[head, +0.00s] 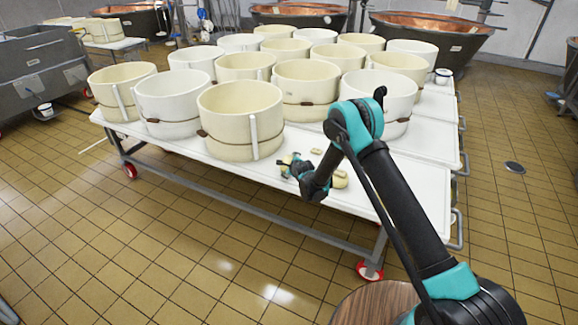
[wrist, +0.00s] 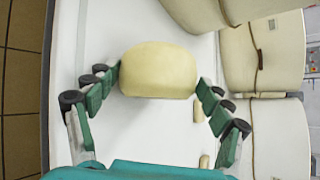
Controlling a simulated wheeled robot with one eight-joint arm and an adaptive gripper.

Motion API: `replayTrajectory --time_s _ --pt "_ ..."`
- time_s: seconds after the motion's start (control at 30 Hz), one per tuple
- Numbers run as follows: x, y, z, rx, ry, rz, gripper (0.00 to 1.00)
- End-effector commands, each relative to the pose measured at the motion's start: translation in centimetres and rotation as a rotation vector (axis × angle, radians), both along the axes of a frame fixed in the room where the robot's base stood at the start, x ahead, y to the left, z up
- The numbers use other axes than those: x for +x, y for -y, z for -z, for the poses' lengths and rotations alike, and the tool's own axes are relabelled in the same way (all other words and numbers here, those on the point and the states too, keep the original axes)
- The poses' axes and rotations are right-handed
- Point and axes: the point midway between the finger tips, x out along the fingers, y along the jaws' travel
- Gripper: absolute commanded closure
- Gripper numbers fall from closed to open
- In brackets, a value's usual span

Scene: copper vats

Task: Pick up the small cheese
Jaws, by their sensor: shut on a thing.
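The small cheese (wrist: 158,70) is a pale yellow, rounded block in the wrist view. My gripper (wrist: 158,84) has its teal fingers on either side of it, shut on it, with a fingertip at its left and right edges. In the head view my gripper (head: 290,165) is low over the front of the white table, and the cheese is mostly hidden by the fingers. I cannot tell whether the cheese touches the table top.
The white table (head: 405,190) carries several cream and white tubs (head: 240,118) just behind my gripper. Another round yellowish piece (head: 341,179) lies right of my wrist. Small pale pieces (wrist: 198,110) lie near the right finger. Copper vats (head: 430,32) stand at the back.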

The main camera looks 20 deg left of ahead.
Motion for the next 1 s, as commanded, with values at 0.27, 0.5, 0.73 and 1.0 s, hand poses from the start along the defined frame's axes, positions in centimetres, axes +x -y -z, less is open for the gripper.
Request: replayTrajectory --time_s 0.27,0.5,0.73,1.0 --pt "0.0 -0.1 -2.3 0.001 0.000 -0.001 0.72" --pt "0.0 0.0 -8.1 0.001 0.000 -0.001 0.72" --pt "0.0 0.0 -14.2 0.001 0.000 -0.001 0.72" --pt "0.0 0.0 -18.7 0.001 0.000 -0.001 0.72"
